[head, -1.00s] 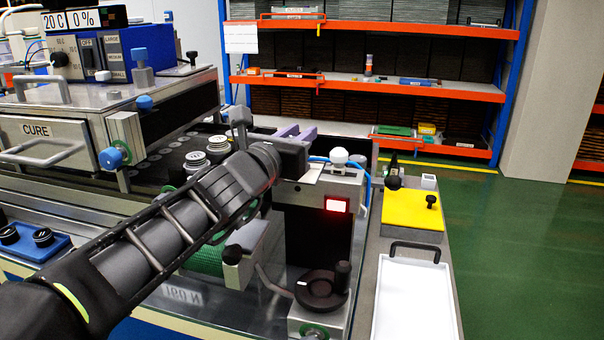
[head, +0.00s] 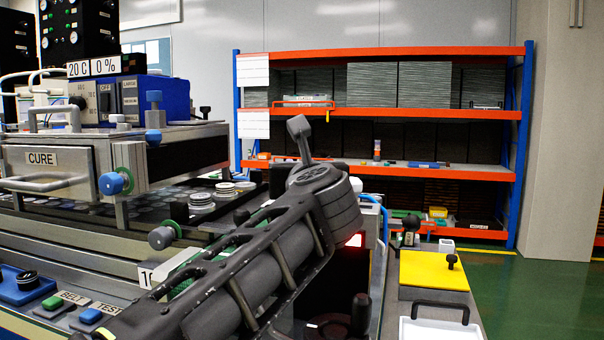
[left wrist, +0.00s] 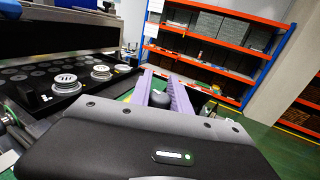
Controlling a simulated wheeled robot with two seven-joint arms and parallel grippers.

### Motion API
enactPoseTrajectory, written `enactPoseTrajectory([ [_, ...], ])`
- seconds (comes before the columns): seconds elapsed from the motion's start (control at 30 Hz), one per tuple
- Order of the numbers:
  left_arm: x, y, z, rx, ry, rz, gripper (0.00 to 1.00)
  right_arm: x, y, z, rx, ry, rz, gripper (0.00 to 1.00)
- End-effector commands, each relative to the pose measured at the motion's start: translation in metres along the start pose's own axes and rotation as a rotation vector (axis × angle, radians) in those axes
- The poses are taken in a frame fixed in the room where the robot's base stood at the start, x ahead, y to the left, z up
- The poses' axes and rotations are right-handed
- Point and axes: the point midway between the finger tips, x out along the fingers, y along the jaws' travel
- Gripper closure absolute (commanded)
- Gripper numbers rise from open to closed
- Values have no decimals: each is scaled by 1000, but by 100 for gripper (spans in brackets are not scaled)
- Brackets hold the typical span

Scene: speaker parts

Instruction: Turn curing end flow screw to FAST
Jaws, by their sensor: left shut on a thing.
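In the left wrist view my left gripper (left wrist: 160,82) has its two purple fingers on either side of a dark round knob (left wrist: 159,98), shut on it. I cannot read any FAST mark or tell whether this knob is the curing end flow screw. In the head view my left forearm and wrist cross the middle, and the fingers and held knob are hidden behind them. The CURE unit (head: 60,170) stands at the left, with a blue knob (head: 111,183) on its front corner. My right gripper is not in view.
White-topped round parts (head: 201,201) stand on a dark bed beside my wrist. A grey knob (head: 161,237) sticks out below it. A yellow plate (head: 432,270) and a white tray (head: 438,329) lie at the right. An orange-and-blue shelf (head: 380,115) stands behind.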

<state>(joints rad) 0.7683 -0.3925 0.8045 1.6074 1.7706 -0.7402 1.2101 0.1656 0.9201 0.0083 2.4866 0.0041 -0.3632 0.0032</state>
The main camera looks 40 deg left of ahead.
Motion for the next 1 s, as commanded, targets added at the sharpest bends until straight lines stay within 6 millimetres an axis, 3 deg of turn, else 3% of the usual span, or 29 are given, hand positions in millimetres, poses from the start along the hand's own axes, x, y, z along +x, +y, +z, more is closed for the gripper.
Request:
enactPoseTrajectory([
  [0.3,0,0,1,1,-2,0,100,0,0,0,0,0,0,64],
  [0.33,0,0,1,1,-2,0,76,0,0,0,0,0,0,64],
  [0.6,0,0,0,2,-1,1,55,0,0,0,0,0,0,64],
  [0.87,-1,0,0,2,-1,1,55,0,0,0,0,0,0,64],
  [1.0,-10,-1,1,2,-1,-1,55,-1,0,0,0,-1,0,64],
])
